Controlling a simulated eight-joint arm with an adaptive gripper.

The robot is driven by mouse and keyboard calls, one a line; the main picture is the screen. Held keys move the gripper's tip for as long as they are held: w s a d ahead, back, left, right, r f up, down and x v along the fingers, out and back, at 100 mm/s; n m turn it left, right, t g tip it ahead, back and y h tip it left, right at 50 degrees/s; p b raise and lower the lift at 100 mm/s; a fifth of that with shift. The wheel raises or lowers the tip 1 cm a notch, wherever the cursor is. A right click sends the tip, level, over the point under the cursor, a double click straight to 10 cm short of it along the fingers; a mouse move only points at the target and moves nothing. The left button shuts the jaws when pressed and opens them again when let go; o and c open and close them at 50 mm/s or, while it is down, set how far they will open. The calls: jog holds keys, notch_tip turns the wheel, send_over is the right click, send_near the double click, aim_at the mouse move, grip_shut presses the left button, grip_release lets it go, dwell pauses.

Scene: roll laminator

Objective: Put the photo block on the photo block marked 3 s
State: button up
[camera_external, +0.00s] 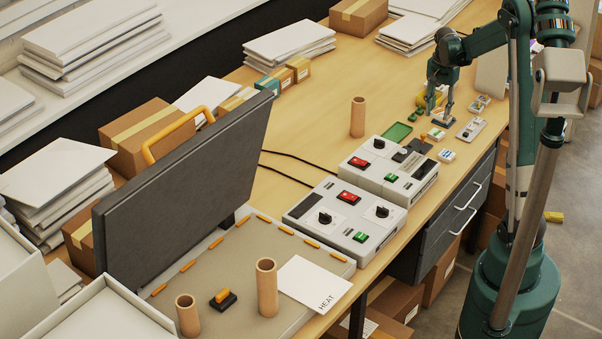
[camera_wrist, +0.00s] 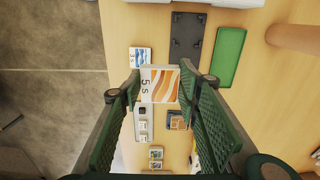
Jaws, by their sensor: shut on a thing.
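In the wrist view my gripper (camera_wrist: 160,92) is shut on a white photo block (camera_wrist: 160,83) with orange wavy stripes and the mark 5 s, one finger on each side. The photo block with a blue picture (camera_wrist: 140,57) lies just above and left of the held block in that view; its small mark appears to read 3 s. In the external view my gripper (camera_external: 441,121) is over the right part of the table, and the blue block (camera_external: 446,155) lies near the table edge. A small light block shows just below the gripper; I cannot tell there whether it is the held one.
A dark plate (camera_wrist: 187,35) and a green tray (camera_wrist: 228,55) lie beside the blocks. A cardboard tube (camera_external: 358,117) stands on the table beyond the grey control boxes (camera_external: 345,216). A grey panel (camera_external: 471,128) lies near the table edge.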

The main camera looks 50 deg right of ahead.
jog(key=s, duration=0.5)
send_over(446, 155)
notch_tip(446, 155, down, 5)
jog(key=shift+f, duration=0.15)
jog(key=shift+d, duration=0.1)
jog(key=shift+f, duration=2.9)
jog(key=shift+f, duration=0.15)
jog(key=shift+f, duration=1.95)
jog(key=shift+f, duration=0.15)
